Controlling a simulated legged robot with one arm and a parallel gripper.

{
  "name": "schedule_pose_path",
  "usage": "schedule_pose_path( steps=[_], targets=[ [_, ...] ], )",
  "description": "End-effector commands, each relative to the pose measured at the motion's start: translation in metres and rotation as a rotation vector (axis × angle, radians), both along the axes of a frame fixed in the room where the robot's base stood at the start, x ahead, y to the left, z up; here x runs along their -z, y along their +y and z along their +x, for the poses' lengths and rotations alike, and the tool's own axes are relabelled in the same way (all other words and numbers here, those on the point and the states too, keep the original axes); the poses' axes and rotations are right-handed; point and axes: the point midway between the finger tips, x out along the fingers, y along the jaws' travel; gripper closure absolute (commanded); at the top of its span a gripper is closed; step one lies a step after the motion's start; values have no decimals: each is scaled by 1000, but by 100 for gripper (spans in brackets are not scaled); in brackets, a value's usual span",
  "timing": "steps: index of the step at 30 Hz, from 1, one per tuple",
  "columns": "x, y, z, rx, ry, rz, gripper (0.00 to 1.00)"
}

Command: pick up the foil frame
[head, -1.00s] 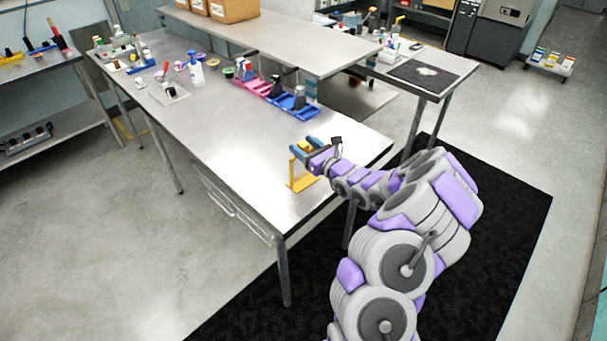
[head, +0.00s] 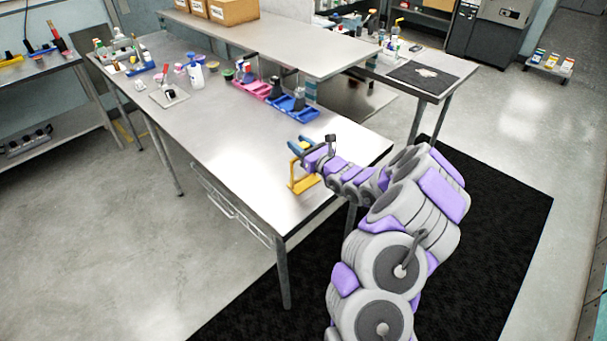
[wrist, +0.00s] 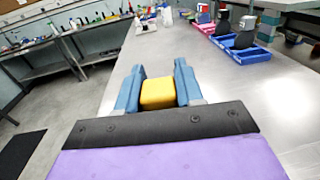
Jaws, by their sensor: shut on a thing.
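The foil frame appears to be the yellow angular piece (head: 304,181) near the front right corner of the steel table (head: 250,150). It has an upright part and a flat foot in the head view. My gripper (head: 299,145) is at its top, with blue fingers. In the wrist view a yellow block-shaped part of the frame (wrist: 158,94) sits between the two blue fingers of my gripper (wrist: 158,85), which are shut on it. Whether its foot touches the table is hard to tell.
A blue tray (head: 296,111) and a pink tray (head: 252,88) with dark items stand farther back on the table. A raised shelf (head: 270,45) runs along its far side. A white bottle (head: 196,76) and small pots stand at the far left. The middle tabletop is clear.

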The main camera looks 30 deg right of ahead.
Motion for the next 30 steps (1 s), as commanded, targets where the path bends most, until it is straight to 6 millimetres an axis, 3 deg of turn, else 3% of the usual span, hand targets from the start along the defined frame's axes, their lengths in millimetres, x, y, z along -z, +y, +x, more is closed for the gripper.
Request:
schedule_pose_path(
  steps=[3,17,30],
  targets=[
    [1,2,0,-1,2,0,100],
    [0,0,0,-1,1,2,100],
    [-39,2,-4,1,-1,3,100]
  ],
)
